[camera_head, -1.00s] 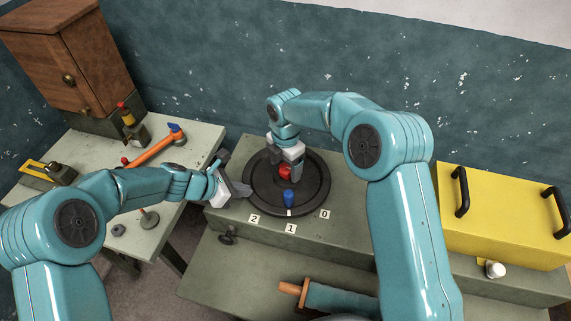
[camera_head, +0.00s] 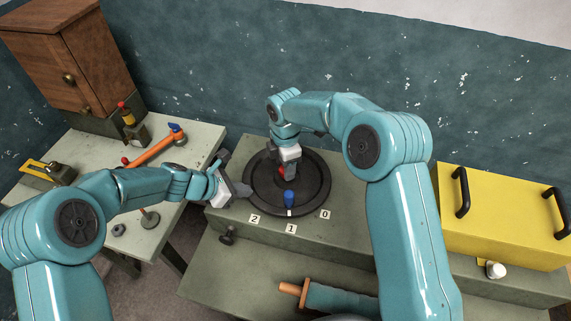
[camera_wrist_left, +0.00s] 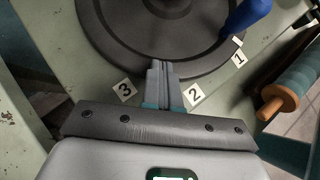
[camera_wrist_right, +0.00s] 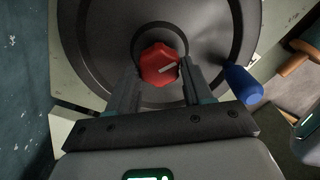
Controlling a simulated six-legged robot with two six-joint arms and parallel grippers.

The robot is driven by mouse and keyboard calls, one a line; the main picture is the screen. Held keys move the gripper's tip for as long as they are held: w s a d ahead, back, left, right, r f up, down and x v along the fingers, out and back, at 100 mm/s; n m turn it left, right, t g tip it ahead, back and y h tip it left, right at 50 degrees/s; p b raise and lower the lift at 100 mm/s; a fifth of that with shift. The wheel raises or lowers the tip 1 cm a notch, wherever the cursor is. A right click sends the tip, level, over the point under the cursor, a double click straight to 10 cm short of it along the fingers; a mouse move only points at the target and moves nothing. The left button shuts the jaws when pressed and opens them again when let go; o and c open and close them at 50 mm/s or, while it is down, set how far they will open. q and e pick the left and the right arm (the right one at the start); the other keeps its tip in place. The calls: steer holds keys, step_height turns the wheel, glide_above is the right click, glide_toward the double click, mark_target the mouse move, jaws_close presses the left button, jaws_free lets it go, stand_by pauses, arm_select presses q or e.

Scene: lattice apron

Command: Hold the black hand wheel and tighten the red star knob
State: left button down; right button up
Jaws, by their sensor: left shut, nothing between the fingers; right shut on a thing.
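The black hand wheel (camera_head: 319,187) lies flat on the grey-green bench, with a blue handle (camera_head: 289,199) on its near side. The red star knob (camera_head: 281,171) is at the wheel's centre, mostly hidden by my right gripper (camera_head: 289,174) in the head view. In the right wrist view the knob (camera_wrist_right: 160,65), with a white line on top, sits between the fingers, which are shut on it. My left gripper (camera_head: 246,190) is shut and empty, its fingertips (camera_wrist_left: 160,66) at the wheel's left rim. I cannot tell whether they press on it.
Number labels 2 (camera_head: 254,219), 1 (camera_head: 291,229) and 0 (camera_head: 325,214) line the bench before the wheel. A yellow box (camera_head: 505,215) with black handles stands right. A side table (camera_head: 195,150) with an orange-handled tool (camera_head: 155,149) is left. An orange-ended roll (camera_head: 335,299) lies in front.

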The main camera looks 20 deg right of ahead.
arm_select(q)
steer(key=shift+s+f, duration=0.1)
steer(key=shift+f, duration=0.2)
arm_select(e)
steer(key=m, duration=0.5)
steer(key=shift+m, duration=0.3)
steer(key=m, duration=0.4)
steer(key=shift+d, duration=0.1)
steer(key=m, duration=0.5)
steer(key=shift+f, duration=0.1)
steer(key=shift+d+m, duration=0.15)
steer(key=shift+m, duration=2.15)
steer(key=o, duration=1)
arm_select(q)
steer(key=shift+s, duration=0.1)
arm_select(e)
steer(key=shift+o, duration=0.2)
steer(key=shift+w, duration=0.1)
